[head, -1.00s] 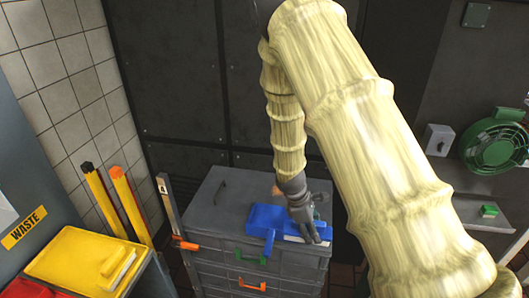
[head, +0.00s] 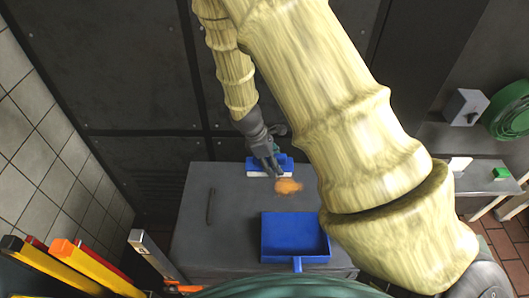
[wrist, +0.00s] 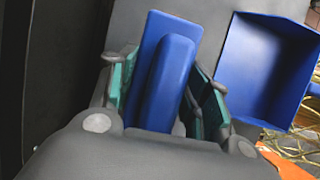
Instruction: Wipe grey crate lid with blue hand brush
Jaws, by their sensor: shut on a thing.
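The grey crate lid (head: 232,225) is the top of the crate stack in the head view. An orange-brown smudge (head: 289,187) lies on it towards the back. My gripper (head: 272,163) is shut on the blue hand brush (head: 282,161), whose pale bristle edge faces the camera, just behind the smudge. I cannot tell whether the bristles touch the lid. In the wrist view the blue brush (wrist: 172,80) sits between the green-padded fingers (wrist: 164,85). The smudge is not visible there.
A blue dustpan (head: 293,236) lies on the lid's front right; it also shows in the wrist view (wrist: 262,75). A dark handle (head: 211,206) is on the left of the lid. Yellow and orange poles (head: 95,270) stand at front left. A dark wall rises behind.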

